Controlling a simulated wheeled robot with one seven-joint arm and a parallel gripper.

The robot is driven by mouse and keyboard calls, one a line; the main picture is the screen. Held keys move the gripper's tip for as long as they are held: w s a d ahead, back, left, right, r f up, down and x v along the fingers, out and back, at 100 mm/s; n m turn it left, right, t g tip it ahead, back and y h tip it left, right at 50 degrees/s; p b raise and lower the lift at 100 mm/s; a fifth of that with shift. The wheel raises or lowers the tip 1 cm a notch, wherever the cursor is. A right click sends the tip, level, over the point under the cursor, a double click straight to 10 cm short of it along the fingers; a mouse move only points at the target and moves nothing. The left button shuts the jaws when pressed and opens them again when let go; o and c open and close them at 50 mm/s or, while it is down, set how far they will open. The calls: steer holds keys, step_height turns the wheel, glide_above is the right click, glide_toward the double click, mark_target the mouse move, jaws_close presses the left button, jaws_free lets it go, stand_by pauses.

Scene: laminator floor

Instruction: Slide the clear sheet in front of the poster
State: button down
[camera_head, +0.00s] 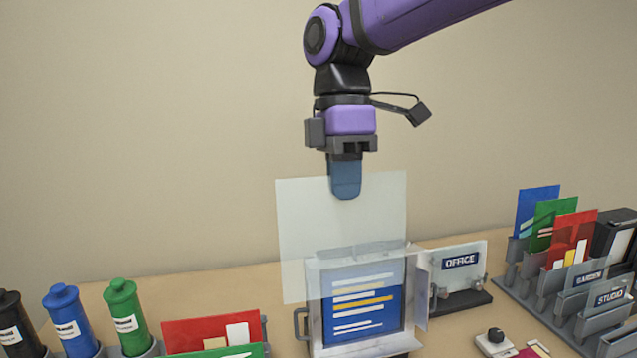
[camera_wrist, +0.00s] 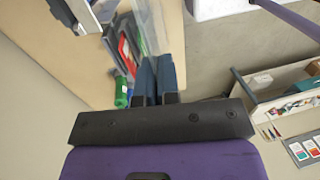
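My gripper (camera_head: 345,192) points down at the centre of the head view, its blue fingers shut on the top edge of the clear sheet (camera_head: 300,222). The sheet hangs nearly upright, slightly tilted. Its lower part overlaps the top and left of the pale frame (camera_head: 314,325) holding the blue poster (camera_head: 360,308) with white and yellow lines. I cannot tell whether the sheet's lower edge is inside the frame. In the wrist view the fingers (camera_wrist: 158,62) are close together, with the translucent sheet (camera_wrist: 150,28) extending beyond them.
An OFFICE sign (camera_head: 460,261) on a dark base stands right of the frame. A grey rack (camera_head: 548,312) with coloured cards is at far right. Blue (camera_head: 69,320) and green (camera_head: 127,317) bottles and a red folder (camera_head: 210,329) are at left. The wall behind is bare.

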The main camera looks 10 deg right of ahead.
steer(key=d, duration=0.9)
steer(key=w+f, duration=0.2)
steer(key=w, duration=1.5)
steer(key=shift+w+d, duration=0.2)
steer(key=shift+d, duration=0.05)
steer(key=shift+s+f, duration=0.15)
steer(key=shift+f, duration=0.85)
steer(key=shift+s+f, duration=0.15)
steer(key=shift+f, duration=0.8)
stand_by(1.1)
steer(key=shift+s+f, duration=0.3)
steer(key=shift+f, duration=1.45)
steer(key=shift+s+f, duration=0.35)
steer(key=shift+f, duration=1.45)
steer(key=shift+s+f, duration=0.3)
steer(key=shift+f, duration=1.45)
